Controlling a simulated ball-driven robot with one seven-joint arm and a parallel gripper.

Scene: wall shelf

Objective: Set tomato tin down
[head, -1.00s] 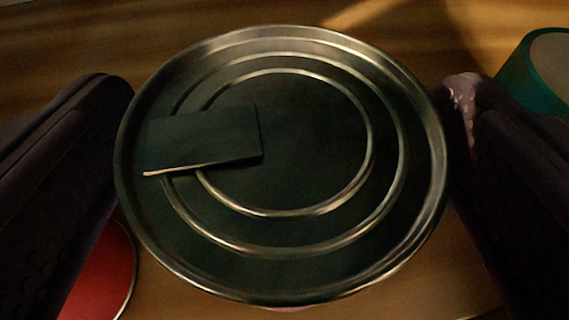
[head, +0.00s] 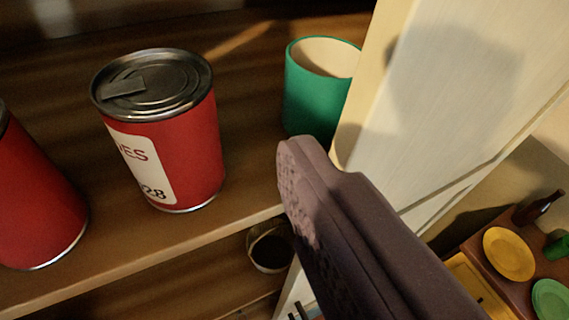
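The tomato tin (head: 205,150) is red with a white label, its visible lettering ending in "ES" and "28". It stands upright on the wooden shelf (head: 150,240), near the front edge, its metal lid upward. One dark finger of my gripper (head: 300,160) shows right of the tin and clear of it. Its textured inner pad is bare and faces the tin's side; the other finger is out of view. My gripper is open and touches nothing that I can see.
Another red tin (head: 35,205) stands left of the tomato tin, cut by the frame edge. A green cup (head: 310,95) stands behind to the right, beside a pale upright panel (head: 440,90). A dark round opening (head: 270,248) shows below.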

